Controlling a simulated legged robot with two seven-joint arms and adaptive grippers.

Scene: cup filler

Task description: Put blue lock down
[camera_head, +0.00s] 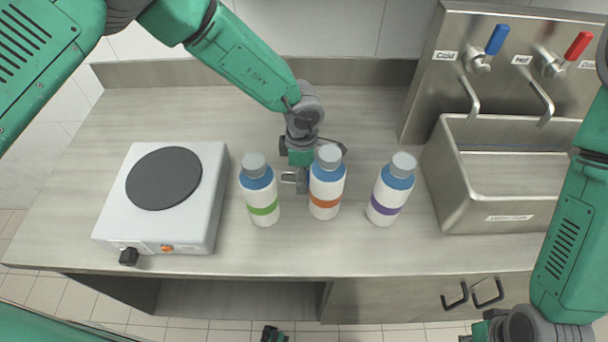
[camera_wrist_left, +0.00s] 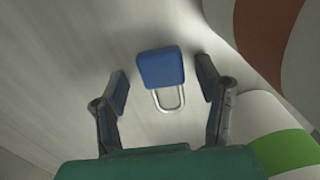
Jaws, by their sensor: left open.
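In the left wrist view, the blue lock (camera_wrist_left: 160,67) with its silver shackle (camera_wrist_left: 169,100) sits against the grey countertop. My left gripper (camera_wrist_left: 165,78) is open, one finger on each side of the lock, with visible gaps between fingers and lock. The shackle points back toward my gripper. In the head view, my left gripper (camera_head: 297,180) is low over the counter behind the green-banded and orange-banded bottles, which partly hide it; I cannot make out the lock there. My right gripper (camera_head: 486,332) is only partly in view at the bottom edge.
Green-banded (camera_head: 260,190), orange-banded (camera_head: 326,185) and purple-banded (camera_head: 390,192) bottles stand close to my left gripper. A hot plate (camera_head: 205,190) is at left. A metal sink (camera_head: 448,185) with blue (camera_head: 497,39) and red (camera_head: 578,46) tap handles is at right.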

